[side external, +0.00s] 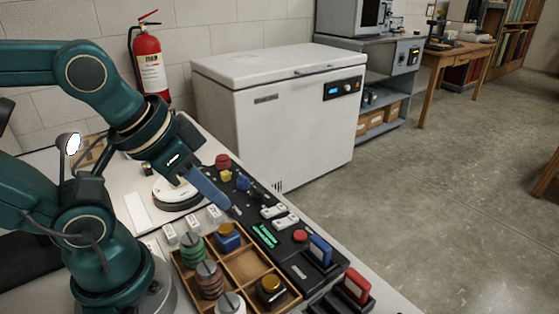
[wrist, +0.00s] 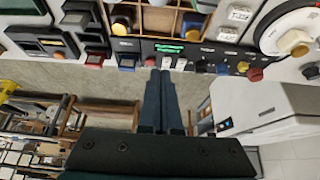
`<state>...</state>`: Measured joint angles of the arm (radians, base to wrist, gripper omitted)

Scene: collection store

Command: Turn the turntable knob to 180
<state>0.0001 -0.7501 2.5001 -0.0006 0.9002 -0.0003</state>
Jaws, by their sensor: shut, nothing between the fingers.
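The turntable, a white round disc on a dark base (side external: 172,197), sits on the bench behind my gripper in the side view. In the wrist view the turntable (wrist: 277,38) is at the upper right, partly cut off by the frame edge. A tan knob (wrist: 293,41) shows at its near rim; any angle marks are too small to read. My gripper (side external: 228,206) is shut and empty, its long blue fingers slanting down over the black control panel. In the wrist view the shut fingertips (wrist: 161,72) are by the panel edge, well left of the turntable.
The black panel (side external: 243,208) carries red, yellow and blue knobs, white switches and a green display (wrist: 169,49). A wooden compartment tray (side external: 247,267) with several spools and blocks stands at the front. A white chest freezer (side external: 285,125) stands behind the bench.

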